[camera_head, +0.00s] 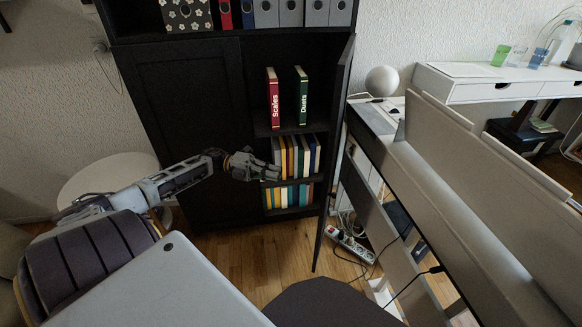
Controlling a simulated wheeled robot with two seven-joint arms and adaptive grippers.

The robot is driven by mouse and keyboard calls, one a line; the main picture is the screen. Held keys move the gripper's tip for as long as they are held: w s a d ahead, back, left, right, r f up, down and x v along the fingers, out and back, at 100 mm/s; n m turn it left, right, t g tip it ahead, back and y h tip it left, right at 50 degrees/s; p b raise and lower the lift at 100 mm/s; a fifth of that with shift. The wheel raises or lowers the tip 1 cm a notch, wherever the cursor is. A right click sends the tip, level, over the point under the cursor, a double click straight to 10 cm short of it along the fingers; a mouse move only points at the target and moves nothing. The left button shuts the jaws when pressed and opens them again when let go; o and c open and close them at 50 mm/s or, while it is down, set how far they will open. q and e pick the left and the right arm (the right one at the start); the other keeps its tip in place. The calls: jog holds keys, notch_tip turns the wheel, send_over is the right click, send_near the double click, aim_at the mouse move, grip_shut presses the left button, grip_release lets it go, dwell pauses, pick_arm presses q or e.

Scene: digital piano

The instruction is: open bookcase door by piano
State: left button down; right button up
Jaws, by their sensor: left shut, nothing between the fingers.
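The black bookcase (240,215) stands against the back wall. Its right door (334,150) stands swung outward toward me, seen nearly edge-on, close to the piano. Its left door (190,130) is shut. The open side shows a red "Scales" book (273,98), a dark green "Duets" book (301,96) and rows of books on the shelves below. My left gripper (276,172) is shut and empty, in front of the lower shelves, left of the open door and apart from it. My right gripper is not in view.
The white digital piano (480,190) stands right of the open door. A power strip (350,244) with cables lies on the floor beside it. A dark seat (330,304) is at the bottom. A round white table (105,174) stands left. Binders (290,12) sit on top.

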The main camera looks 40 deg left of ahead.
pick_arm(q)
jog(key=b+x, duration=0.4)
jog(key=x, duration=0.9)
jog(key=shift+d, duration=0.3)
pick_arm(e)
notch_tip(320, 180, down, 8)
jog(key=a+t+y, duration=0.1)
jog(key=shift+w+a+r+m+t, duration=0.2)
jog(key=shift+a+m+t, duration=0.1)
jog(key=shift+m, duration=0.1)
pick_arm(q)
jog(key=shift+w+d, duration=0.1)
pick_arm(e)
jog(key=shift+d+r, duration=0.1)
